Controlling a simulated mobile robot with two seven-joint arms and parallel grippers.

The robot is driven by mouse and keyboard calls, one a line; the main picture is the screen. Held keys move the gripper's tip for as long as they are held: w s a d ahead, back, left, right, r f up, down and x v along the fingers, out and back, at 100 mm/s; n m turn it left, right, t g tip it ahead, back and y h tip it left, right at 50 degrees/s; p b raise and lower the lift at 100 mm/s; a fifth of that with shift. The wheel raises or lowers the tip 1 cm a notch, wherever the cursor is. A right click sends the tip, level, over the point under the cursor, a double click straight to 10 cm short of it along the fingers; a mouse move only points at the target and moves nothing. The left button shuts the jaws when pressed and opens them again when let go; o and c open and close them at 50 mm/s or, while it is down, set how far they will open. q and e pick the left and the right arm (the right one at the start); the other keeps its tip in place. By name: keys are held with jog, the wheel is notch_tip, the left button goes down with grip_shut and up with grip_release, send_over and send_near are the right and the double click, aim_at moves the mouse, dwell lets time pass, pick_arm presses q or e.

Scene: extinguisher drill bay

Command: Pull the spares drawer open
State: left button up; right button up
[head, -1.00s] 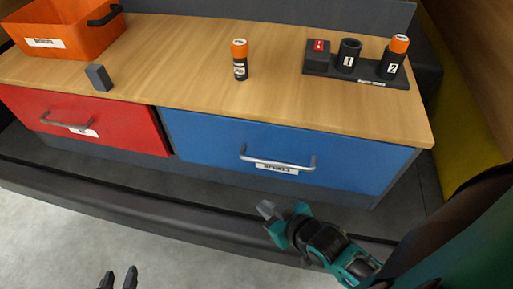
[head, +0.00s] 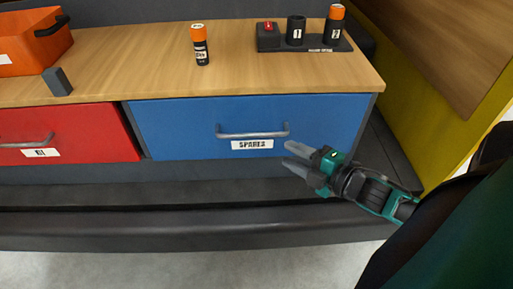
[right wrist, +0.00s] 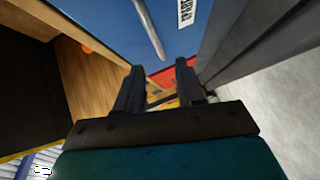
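The blue spares drawer (head: 180,130) is shut under the wooden worktop, with a "SPARES" label (head: 252,144) on its front. Its silver bar handle (head: 252,134) runs across above the label; the handle also shows in the right wrist view (right wrist: 150,28). My right gripper (head: 290,154) is in front of the drawer, just right of and slightly below the handle's right end. In the right wrist view its two fingers (right wrist: 158,88) are apart with nothing held between them. My left gripper is not in view.
A red drawer (head: 90,130) is shut at the left. On the worktop (head: 140,70) stand an orange bin (head: 30,45), a small grey block (head: 57,82), an orange-capped canister (head: 200,45) and a dark holder (head: 300,45) with another canister. A dark ledge (head: 150,225) runs below.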

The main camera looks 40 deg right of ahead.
aim_at(258, 136)
jog(key=shift+n, duration=0.5)
jog(key=x, duration=0.4)
jog(key=b+x, duration=0.1)
jog(key=x, duration=0.7)
jog(key=shift+w+a+r+b, duration=0.1)
jog(key=shift+w+r+b, duration=0.2)
jog(key=shift+r+b, duration=0.1)
jog(key=shift+f, duration=0.1)
grip_shut()
